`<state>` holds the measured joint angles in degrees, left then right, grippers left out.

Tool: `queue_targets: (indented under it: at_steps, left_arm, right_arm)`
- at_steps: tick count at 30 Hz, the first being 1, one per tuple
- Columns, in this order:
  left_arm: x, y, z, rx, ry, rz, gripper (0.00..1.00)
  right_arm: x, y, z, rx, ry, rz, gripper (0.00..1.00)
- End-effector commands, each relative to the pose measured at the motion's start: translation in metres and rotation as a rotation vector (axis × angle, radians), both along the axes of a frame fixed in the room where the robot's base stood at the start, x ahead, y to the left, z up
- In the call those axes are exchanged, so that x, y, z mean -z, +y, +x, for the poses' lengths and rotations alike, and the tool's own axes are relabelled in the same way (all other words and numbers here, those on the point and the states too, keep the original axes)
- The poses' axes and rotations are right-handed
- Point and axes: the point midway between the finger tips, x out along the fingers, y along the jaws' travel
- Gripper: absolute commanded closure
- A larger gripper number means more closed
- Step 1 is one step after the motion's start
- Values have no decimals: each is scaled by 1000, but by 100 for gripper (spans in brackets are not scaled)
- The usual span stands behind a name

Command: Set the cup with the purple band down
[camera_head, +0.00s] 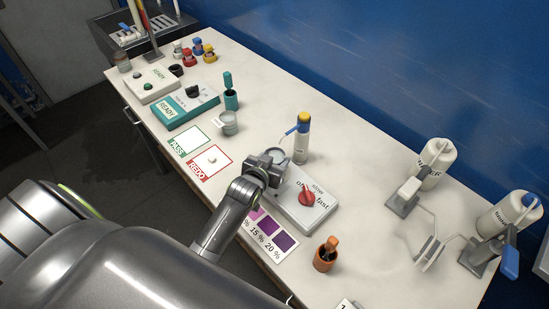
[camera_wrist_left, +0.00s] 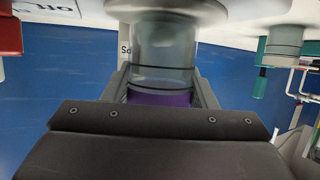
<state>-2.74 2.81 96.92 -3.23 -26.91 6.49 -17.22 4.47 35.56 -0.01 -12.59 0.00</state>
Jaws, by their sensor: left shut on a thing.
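My left gripper (camera_head: 270,168) is shut on a clear cup with a purple band, over the far left end of the stirrer (camera_head: 312,212) with the red knob. In the left wrist view the cup's clear wall (camera_wrist_left: 165,55) and purple band (camera_wrist_left: 160,98) show between the fingers. In the head view the gripper mostly hides the cup, and only a bit of its rim (camera_head: 281,154) shows. The wrist view is inverted, and a pale round surface lies at the cup's far end. I cannot tell whether they touch. My right gripper is not in view.
A yellow-capped bottle (camera_head: 302,138) stands close behind the gripper. The REDO card (camera_head: 209,163) and PASS card (camera_head: 187,141) lie to the left. Purple swatches (camera_head: 268,235) and an orange holder (camera_head: 326,255) are nearer. White wash bottles (camera_head: 435,165) stand at right.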

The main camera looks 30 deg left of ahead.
Motion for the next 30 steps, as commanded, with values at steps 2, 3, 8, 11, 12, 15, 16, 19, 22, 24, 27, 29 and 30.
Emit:
queue_targets:
  at_steps: [2, 3, 8, 11, 12, 15, 16, 19, 22, 24, 27, 29, 30]
  left_arm:
    - [-1, 0, 0, 0, -2, 0, 80]
    - [-1, 0, 0, 0, -2, 0, 80]
    - [3, 0, 0, 0, -2, 0, 80]
    - [3, 0, 0, 0, 0, -1, 39]
    - [3, 0, 0, 0, 0, -1, 34]
    - [3, 0, 0, 0, 0, -1, 26]
    - [3, 0, 0, 0, 0, -1, 26]
    - [3, 0, 0, 0, 0, -1, 26]
    - [2, 0, 0, 0, 0, -1, 26]
    - [-2, 0, 0, 0, -1, -1, 26]
    - [-2, 0, -6, -1, 0, -2, 26]
    - [-4, -1, -13, -1, 0, -3, 26]
    - [-6, -1, -18, -1, 0, -2, 26]
  right_arm:
    - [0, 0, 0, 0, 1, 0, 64]
    - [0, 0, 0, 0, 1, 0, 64]
    - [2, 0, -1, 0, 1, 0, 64]
    - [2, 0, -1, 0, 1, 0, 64]
    - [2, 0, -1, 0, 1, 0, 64]
    - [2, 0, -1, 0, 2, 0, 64]
    - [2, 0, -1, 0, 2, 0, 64]
    - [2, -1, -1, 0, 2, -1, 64]
    - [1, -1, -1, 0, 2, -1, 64]
    - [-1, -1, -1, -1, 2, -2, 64]
    - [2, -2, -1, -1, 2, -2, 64]
    - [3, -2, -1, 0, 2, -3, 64]
    - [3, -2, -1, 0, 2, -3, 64]
